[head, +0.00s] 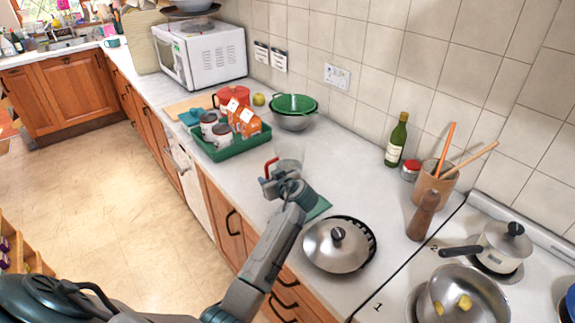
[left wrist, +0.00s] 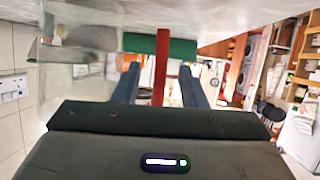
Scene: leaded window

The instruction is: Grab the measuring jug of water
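The measuring jug (head: 290,165) is clear, with a red handle (head: 269,168), and stands on the worktop behind my left gripper (head: 279,180). Its lower part is hidden by the gripper, and I cannot make out the water level. In the left wrist view the red handle (left wrist: 161,65) runs between the two fingers of my left gripper (left wrist: 160,85). A gap shows on each side of the handle, so the fingers are open around it. The jug's clear wall (left wrist: 80,75) shows to the left in that view. My right gripper is not in view.
A green tray (head: 232,147) with tins and cartons stands behind the jug. A green colander (head: 292,104) stands by the wall. Clear worktop lies right of the jug.

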